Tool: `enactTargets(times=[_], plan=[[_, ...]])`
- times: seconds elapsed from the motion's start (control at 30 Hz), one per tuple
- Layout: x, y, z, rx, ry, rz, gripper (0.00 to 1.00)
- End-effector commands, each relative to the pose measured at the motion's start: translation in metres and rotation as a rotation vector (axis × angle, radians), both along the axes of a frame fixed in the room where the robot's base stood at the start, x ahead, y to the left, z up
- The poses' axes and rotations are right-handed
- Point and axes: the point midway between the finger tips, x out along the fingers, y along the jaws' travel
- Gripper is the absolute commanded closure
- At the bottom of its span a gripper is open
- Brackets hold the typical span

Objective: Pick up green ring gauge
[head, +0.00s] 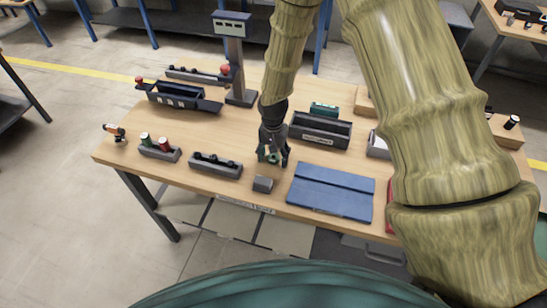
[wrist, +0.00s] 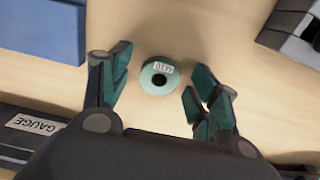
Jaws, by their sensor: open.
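The green ring gauge (wrist: 159,76) lies flat on the wooden table in the wrist view. It is a pale green disc with a dark centre hole and a small white label. My gripper (wrist: 160,92) is open, with one finger on each side of the ring and a gap to both. The fingers do not touch the ring. In the head view my gripper (head: 271,158) points down over the middle of the table, and a bit of the green ring (head: 272,157) shows between the fingers.
A blue folded mat (head: 330,191) lies right of my gripper. A grey block (head: 263,184) sits in front. A dark labelled bin (head: 320,130) stands behind, and a grey rack (head: 216,165) with dark pieces lies left. A display post (head: 237,70) rises at the back.

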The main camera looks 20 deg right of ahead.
Motion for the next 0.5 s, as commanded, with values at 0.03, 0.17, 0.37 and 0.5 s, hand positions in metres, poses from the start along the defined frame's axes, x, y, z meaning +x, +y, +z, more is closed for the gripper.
enactTargets(times=[0.03,0.17,0.37,0.5], plan=[[0.0001,0.0001,-0.0001,0.000,0.000,0.000,0.39],[0.0000,0.0000,0.0000,0.000,0.000,0.000,0.50],[0.0000,0.0000,0.0000,0.000,0.000,0.000,0.86],[0.0000,0.0000,0.0002,0.000,0.000,0.000,0.88]])
